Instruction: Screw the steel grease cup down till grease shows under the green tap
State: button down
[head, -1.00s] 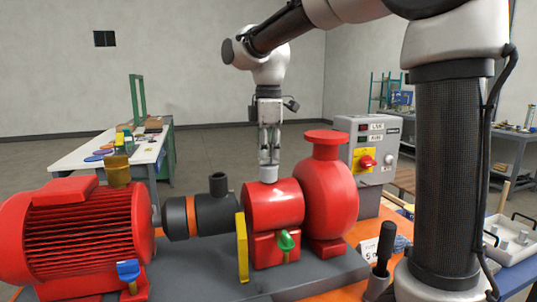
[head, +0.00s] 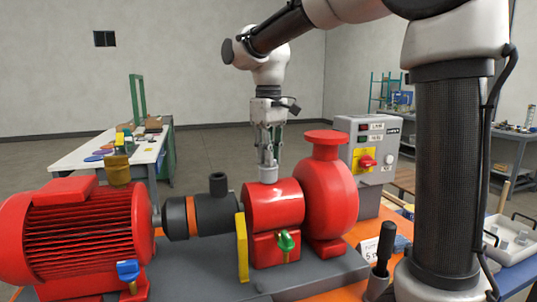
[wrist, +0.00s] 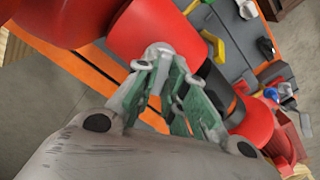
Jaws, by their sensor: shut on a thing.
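The steel grease cup (head: 268,175) stands upright on top of the red bearing housing (head: 274,204), between the black coupling and the red pump casing. My gripper (head: 268,163) points straight down and is shut on the cup, its fingers on either side. In the wrist view, the cup (wrist: 158,50) shows as a pale round top between the fingertips, against the red housing. The green tap (head: 285,241) is on the front of the housing, below the cup. I can make out no grease under it.
A brass cup (head: 118,170) stands on the red motor (head: 75,235) at left, with a blue tap (head: 128,270) below. A yellow guard (head: 242,247) stands beside the housing. The grey control box (head: 370,165) is behind the pump casing (head: 328,195). A tray (head: 510,245) lies at far right.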

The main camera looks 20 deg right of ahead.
jog(key=shift+m, duration=1.6)
jog(key=c, duration=1.5)
grip_release()
notch_tip(320, 180, up, 12)
